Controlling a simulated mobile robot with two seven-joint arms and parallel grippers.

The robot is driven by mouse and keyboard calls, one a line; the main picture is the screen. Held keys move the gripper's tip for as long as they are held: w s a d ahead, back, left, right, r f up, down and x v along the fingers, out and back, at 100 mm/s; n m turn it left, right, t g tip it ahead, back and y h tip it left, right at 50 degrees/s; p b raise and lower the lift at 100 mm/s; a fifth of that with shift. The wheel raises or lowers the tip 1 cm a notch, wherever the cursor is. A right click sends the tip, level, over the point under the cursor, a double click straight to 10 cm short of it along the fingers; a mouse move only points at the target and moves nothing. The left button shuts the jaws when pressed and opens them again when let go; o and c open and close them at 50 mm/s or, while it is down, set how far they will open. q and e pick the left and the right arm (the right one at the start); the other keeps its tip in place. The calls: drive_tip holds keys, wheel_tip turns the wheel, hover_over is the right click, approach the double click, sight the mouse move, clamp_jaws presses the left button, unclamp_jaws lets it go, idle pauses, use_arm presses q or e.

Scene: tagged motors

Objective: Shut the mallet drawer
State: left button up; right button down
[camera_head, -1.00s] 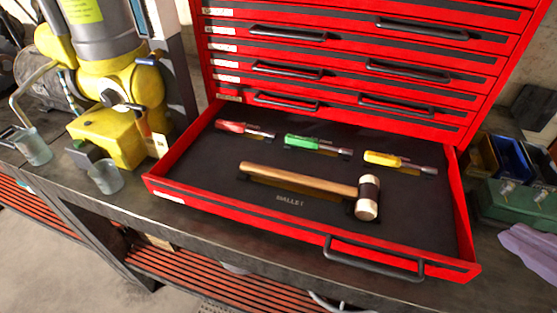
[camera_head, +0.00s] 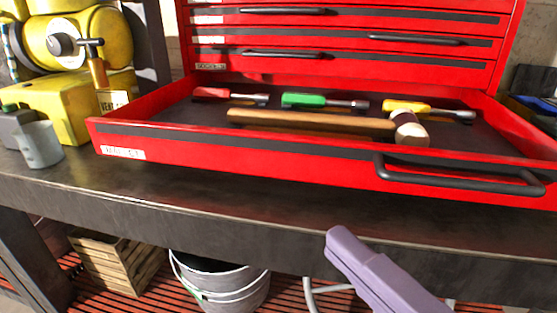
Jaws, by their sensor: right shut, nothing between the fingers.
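The mallet drawer (camera_head: 290,158) is the lowest drawer of the red tool chest and stands pulled out over the bench. Its black handle (camera_head: 455,180) is on the right part of the front. Inside lie a mallet (camera_head: 310,122) with a wooden handle and pale-ended head, and a red (camera_head: 222,95), a green (camera_head: 315,101) and a yellow (camera_head: 415,108) screwdriver. My right gripper (camera_head: 345,245) is a purple shape at the bottom, shut and empty, in front of and below the drawer front, apart from the handle in the picture. My left gripper is not in view.
The shut drawers of the red chest (camera_head: 340,60) rise behind. A yellow machine (camera_head: 75,70) and a clear cup (camera_head: 40,144) stand at left on the dark bench (camera_head: 180,192). Below, a bucket (camera_head: 225,288) and a wooden crate (camera_head: 110,262) sit on the slatted shelf.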

drive_tip(key=p, duration=0.1)
approach(276, 154)
drive_tip(key=w+a, duration=0.1)
drive_tip(key=a, duration=0.3)
drive_tip(key=w, duration=0.3)
drive_tip(key=shift+w+d+r, duration=0.1)
drive_tip(key=shift+w+d, duration=0.1)
drive_tip(key=shift+d, duration=0.15)
drive_tip(key=shift+w+d, duration=0.1)
drive_tip(key=shift+w, duration=0.25)
drive_tip(key=shift+d, duration=0.1)
